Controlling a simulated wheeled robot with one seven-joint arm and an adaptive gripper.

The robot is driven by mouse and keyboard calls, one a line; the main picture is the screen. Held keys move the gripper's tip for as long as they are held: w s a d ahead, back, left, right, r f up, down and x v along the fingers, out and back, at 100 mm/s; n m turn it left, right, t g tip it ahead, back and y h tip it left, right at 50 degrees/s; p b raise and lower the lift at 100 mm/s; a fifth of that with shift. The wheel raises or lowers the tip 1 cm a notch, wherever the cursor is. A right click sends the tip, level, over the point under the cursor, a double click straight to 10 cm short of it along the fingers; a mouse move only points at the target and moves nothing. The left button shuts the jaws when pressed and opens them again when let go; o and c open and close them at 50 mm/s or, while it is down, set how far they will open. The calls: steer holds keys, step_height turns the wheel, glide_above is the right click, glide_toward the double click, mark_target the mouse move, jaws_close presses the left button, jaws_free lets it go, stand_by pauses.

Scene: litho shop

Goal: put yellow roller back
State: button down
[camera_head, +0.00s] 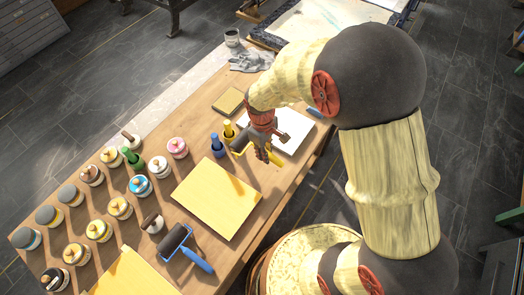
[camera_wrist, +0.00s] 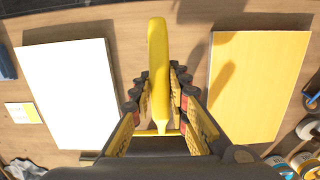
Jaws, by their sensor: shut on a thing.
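My gripper (camera_head: 262,150) is shut on the yellow roller. In the wrist view the roller's long yellow handle (camera_wrist: 158,70) stands between the two fingers (camera_wrist: 160,105), pointing away from the palm. In the head view only bits of the yellow roller (camera_head: 275,159) show beside the fingers; much of it is hidden. It seems held above the table, between the white sheet and the yellow board, with a shadow on the board.
The yellow board (camera_head: 216,196) and white sheet (camera_head: 290,127) lie on the wooden table (camera_head: 300,165). Upright yellow (camera_head: 228,130) and blue (camera_head: 217,146) bottles stand close to my gripper. A blue-handled roller (camera_head: 187,249) lies nearer, beside several ink jars (camera_head: 119,208). A grey cloth (camera_head: 250,60) lies beyond.

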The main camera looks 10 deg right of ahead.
steer(key=shift+w+a+f+b, duration=0.1)
steer(key=shift+w+f+b, duration=0.15)
steer(key=shift+f, duration=0.2)
steer(key=shift+w+f+b, duration=0.1)
steer(key=shift+f+b, duration=0.15)
steer(key=shift+f, duration=0.15)
steer(key=b, duration=0.4)
glide_above(265, 168)
step_height(265, 168, down, 5)
steer(key=shift+r, duration=0.1)
steer(key=shift+f+b, duration=0.55)
steer(key=shift+f, duration=1.05)
steer(key=shift+f, duration=0.15)
steer(key=c, duration=1.6)
jaws_free()
steer(key=shift+c, duration=0.2)
steer(key=r, duration=1.2)
steer(key=shift+w+a, duration=0.25)
steer(key=shift+a, duration=0.1)
